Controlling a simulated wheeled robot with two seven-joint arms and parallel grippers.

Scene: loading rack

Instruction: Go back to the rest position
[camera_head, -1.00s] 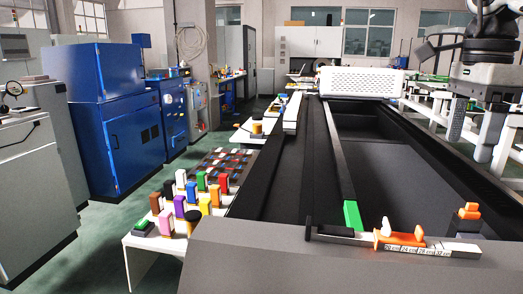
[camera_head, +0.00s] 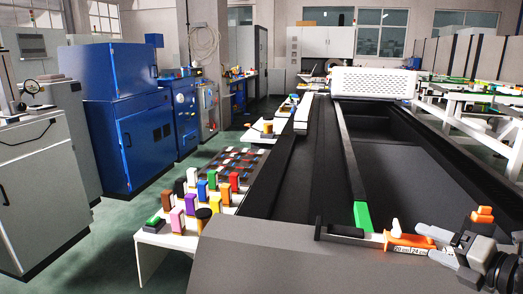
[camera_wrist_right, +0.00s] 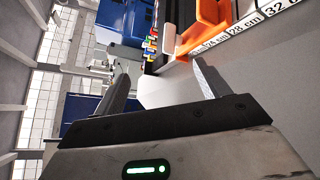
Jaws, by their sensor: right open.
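My right gripper (camera_head: 425,241) is at the lower right of the head view, its fingers pointing left towards the marked scale strip (camera_head: 356,234) at the rack's front end. In the right wrist view my right gripper (camera_wrist_right: 160,72) has its two fingers spread, with nothing between them. An orange slider (camera_head: 408,240) sits on the strip close to the fingers; whether they touch is unclear in the head view. The slider also shows in the wrist view (camera_wrist_right: 208,28), beyond the right finger. My left gripper is not in view.
The long dark loading rack (camera_head: 385,150) runs away from me, with a grey front ledge (camera_head: 290,262). A green block (camera_head: 362,216) lies by the strip. A white table (camera_head: 152,238) with coloured blocks stands left of the rack. Blue cabinets (camera_head: 125,130) stand further left.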

